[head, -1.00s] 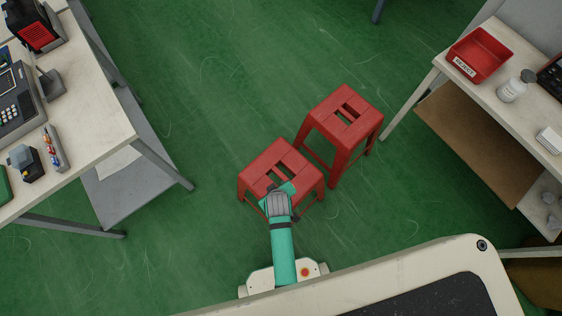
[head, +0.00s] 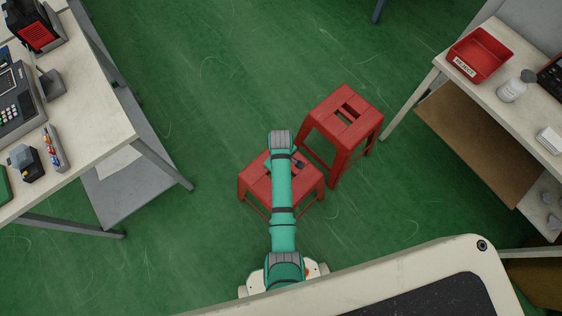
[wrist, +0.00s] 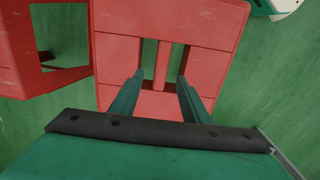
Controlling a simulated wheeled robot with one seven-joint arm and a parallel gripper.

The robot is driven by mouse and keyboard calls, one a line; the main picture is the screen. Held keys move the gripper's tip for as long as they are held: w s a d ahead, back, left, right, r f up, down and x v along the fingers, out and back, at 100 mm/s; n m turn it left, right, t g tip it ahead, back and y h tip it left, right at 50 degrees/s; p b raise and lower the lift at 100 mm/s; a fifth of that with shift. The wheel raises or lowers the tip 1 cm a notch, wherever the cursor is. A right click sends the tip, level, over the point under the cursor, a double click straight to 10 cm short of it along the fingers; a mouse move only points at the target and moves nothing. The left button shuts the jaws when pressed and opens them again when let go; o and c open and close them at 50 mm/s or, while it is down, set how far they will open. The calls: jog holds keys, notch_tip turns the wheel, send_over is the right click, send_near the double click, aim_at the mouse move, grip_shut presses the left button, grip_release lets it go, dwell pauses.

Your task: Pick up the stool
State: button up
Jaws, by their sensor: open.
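Two red stools stand upright on the green floor. The nearer stool (head: 256,183) is partly covered by my arm in the head view. In the wrist view its seat (wrist: 115,62) fills the upper middle, with two slots and a bar between them. My gripper (wrist: 161,76) is open, its two fingers apart on either side of that bar and lined up with the slots. I cannot tell how far the tips reach into the slots. The farther stool (head: 343,113) stands just beyond, to the upper right; part of it shows at left in the wrist view (wrist: 45,30).
A workbench (head: 95,130) with devices stands at left. A table (head: 515,85) with a red tray (head: 480,55) and a bottle (head: 512,90) stands at right. The green floor between them is open, apart from the stools.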

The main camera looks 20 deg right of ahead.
jog(key=shift+s+f, duration=0.15)
jog(key=shift+f, duration=1.45)
jog(key=shift+s+f, duration=0.1)
jog(key=shift+f, duration=1.5)
grip_shut()
jog(key=shift+w+r, duration=0.1)
